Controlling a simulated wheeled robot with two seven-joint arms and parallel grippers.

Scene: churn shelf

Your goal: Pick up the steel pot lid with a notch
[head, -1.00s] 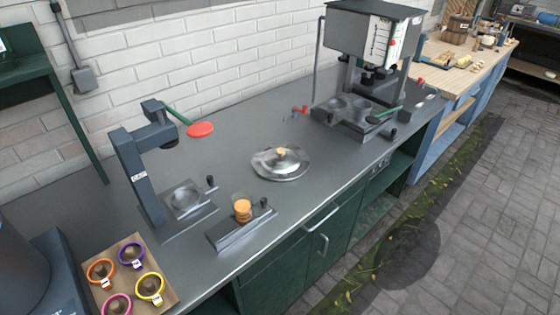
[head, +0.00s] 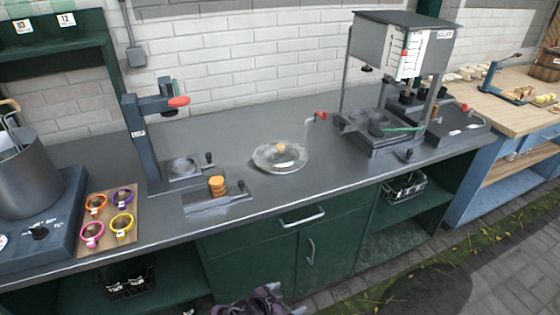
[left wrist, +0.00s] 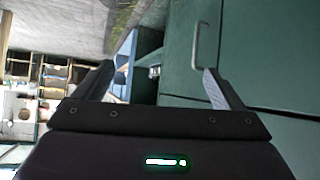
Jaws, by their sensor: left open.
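The steel pot lid (head: 268,161) lies flat on the grey counter in the middle of the head view, with a pale wooden knob on top. I cannot make out its notch. My left gripper (head: 264,292) shows at the bottom edge of the head view, below the lid and in front of the green cabinet, well apart from the lid. In the left wrist view the left gripper (left wrist: 157,70) has its fingers spread with nothing between them. That view does not show the lid. My right gripper is not in view.
A dark press stand (head: 140,150) and a slide with stacked orange discs (head: 217,186) stand left of the lid. A tall grey machine (head: 385,45) stands right. A board of coloured rings (head: 108,218) lies farther left. Cabinet handles (head: 303,217) protrude in front.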

